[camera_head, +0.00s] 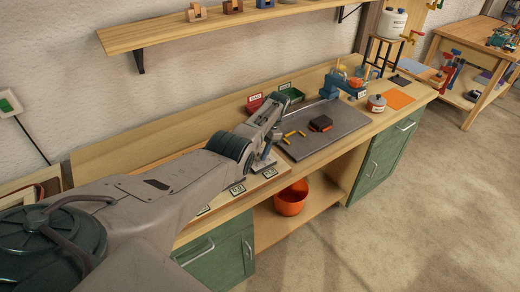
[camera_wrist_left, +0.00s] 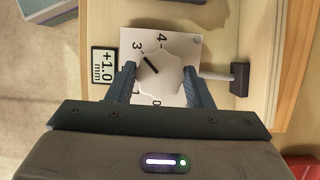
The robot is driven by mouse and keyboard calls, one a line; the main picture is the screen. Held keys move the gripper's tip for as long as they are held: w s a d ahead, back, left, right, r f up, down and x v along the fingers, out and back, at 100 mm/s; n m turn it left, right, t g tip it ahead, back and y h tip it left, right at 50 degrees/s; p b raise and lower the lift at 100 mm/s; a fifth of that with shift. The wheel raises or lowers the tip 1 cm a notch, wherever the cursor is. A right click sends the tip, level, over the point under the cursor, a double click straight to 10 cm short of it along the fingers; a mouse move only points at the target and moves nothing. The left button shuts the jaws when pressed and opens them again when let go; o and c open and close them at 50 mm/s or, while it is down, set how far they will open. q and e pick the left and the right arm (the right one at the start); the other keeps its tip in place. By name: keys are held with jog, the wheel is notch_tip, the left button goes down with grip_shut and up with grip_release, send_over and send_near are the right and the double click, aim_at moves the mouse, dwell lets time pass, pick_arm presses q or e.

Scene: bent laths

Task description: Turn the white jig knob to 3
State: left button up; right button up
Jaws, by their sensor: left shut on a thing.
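The white jig knob (camera_wrist_left: 162,80) sits on a white dial plate (camera_wrist_left: 188,45) with printed numbers in the left wrist view. Its black pointer line points up and left, toward the 3. The 4 is at the top of the dial and the 0 at the bottom. My left gripper (camera_wrist_left: 159,88) has a dark finger on each side of the knob and is shut on it. In the head view my left gripper (camera_head: 265,160) reaches down to the bench, and the knob cannot be made out there. My right gripper is not in view.
A "+1.0 mm" label (camera_wrist_left: 103,65) lies left of the dial. A rod with a dark block (camera_wrist_left: 239,79) is to its right. On the bench are a grey tray (camera_head: 335,138), red bin (camera_head: 254,102) and green bin (camera_head: 291,93).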

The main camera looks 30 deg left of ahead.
pick_arm(q)
jog(key=o, duration=1)
jog(key=shift+w, duration=0.1)
jog(key=b+v, duration=0.3)
jog(key=v, duration=0.8)
jog(key=shift+b, duration=0.4)
jog(key=shift+f, duration=0.15)
